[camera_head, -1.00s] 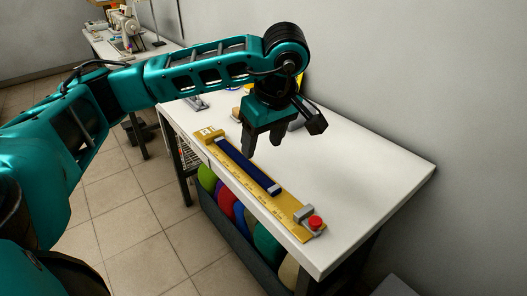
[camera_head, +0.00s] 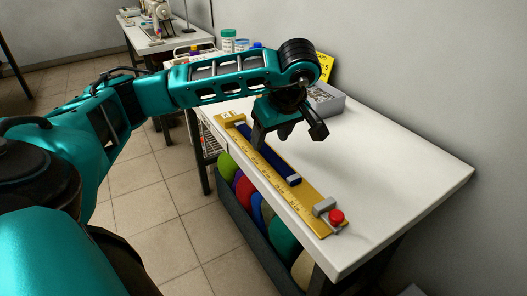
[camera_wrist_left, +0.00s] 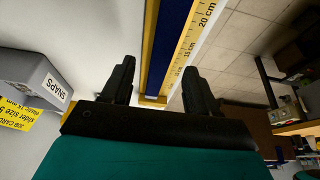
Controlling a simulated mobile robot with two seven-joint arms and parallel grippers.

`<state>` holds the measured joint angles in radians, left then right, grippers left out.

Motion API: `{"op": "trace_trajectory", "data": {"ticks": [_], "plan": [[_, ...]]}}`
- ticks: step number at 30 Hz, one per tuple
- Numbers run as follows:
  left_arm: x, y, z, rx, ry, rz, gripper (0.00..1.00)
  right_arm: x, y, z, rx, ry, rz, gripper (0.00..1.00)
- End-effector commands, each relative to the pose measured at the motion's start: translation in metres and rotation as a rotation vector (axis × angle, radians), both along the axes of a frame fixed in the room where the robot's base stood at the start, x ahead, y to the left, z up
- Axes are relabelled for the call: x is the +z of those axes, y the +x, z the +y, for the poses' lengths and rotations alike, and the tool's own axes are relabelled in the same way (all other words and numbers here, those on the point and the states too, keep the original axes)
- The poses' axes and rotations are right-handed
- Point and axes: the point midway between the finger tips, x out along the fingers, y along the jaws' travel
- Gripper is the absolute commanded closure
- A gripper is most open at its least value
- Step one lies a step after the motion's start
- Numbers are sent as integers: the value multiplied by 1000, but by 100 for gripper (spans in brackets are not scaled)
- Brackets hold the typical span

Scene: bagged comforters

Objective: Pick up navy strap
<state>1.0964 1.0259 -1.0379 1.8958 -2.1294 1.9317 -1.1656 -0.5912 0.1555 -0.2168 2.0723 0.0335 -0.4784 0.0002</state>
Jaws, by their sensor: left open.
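The navy strap (camera_head: 268,163) lies lengthwise on a yellow measuring board (camera_head: 279,191) at the table's front edge. In the left wrist view the strap (camera_wrist_left: 171,45) runs up from between the fingers, beside the board's centimetre scale. My left gripper (camera_head: 280,138) is open and empty, its fingers pointing down over the far part of the strap. In the wrist view the open fingers (camera_wrist_left: 157,88) stand on either side of the strap and board. The gripper hides part of the strap in the head view. My right gripper is not in view.
A grey stop with a red knob (camera_head: 336,216) sits at the board's near end. A grey bin labelled SNAPS (camera_wrist_left: 38,78) and a yellow card (camera_wrist_left: 14,116) are beside the gripper. Coloured rolls (camera_head: 243,190) are under the table. The white tabletop (camera_head: 390,165) is clear at right.

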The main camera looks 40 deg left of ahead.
Motion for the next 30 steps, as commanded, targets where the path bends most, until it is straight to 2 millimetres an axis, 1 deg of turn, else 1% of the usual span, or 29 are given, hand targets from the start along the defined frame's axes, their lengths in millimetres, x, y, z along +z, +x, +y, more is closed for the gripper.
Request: {"op": "trace_trajectory", "data": {"ticks": [1,3,6,14,30], "plan": [[-11,-3,3,2,1,4,40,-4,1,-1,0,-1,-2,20],[-20,-2,7,2,1,4,40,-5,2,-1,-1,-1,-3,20],[-28,0,10,1,1,1,40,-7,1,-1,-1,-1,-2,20],[-29,1,11,-1,1,0,40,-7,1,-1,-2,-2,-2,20],[-29,1,11,-1,0,0,91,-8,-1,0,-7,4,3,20]]}}
